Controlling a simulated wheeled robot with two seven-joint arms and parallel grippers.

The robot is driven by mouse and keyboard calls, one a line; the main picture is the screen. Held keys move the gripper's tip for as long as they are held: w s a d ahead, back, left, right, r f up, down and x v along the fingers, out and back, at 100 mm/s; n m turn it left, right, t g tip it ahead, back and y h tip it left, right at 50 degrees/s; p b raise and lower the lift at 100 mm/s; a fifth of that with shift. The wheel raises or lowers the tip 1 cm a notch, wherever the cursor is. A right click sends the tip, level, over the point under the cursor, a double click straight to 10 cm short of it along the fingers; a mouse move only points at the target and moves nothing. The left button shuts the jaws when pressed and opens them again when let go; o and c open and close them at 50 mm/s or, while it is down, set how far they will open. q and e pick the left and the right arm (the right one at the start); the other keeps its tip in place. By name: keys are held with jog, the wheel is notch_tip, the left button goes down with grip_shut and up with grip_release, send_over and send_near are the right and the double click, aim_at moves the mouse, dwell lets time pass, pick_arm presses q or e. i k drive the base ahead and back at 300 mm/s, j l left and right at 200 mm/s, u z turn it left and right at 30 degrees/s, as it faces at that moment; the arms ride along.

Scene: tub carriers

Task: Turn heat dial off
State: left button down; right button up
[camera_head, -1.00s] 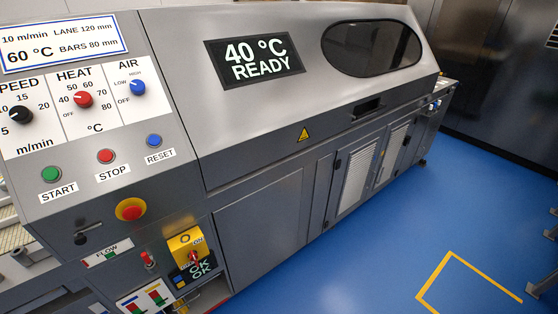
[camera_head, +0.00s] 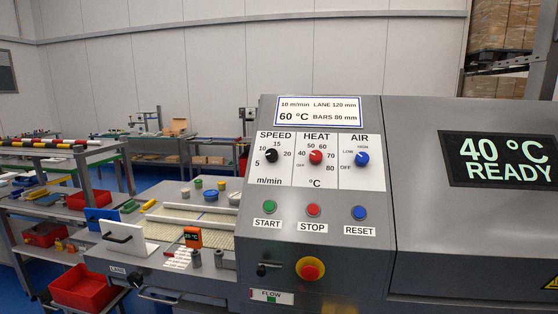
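The red heat dial (camera_head: 316,157) sits in the middle white panel under the word HEAT, between the black speed dial (camera_head: 271,155) and the blue air dial (camera_head: 361,158). Its scale runs from OFF at lower left through 40, 50, 60 and 70 to 80. Its pointer seems turned to the upper left, near 40, not at OFF. The display (camera_head: 500,160) reads 40 °C READY. Neither of my grippers is in view.
Green start (camera_head: 269,207), red stop (camera_head: 313,210) and blue reset (camera_head: 358,213) buttons lie below the dials. A red-and-yellow emergency stop (camera_head: 309,269) protrudes beneath them. A conveyor bed (camera_head: 192,222) with small tubs extends left. Red bins (camera_head: 83,287) stand at lower left.

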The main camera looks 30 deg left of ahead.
aim_at(316, 156)
jog(key=i+u, duration=0.1)
jog(key=u, duration=0.6)
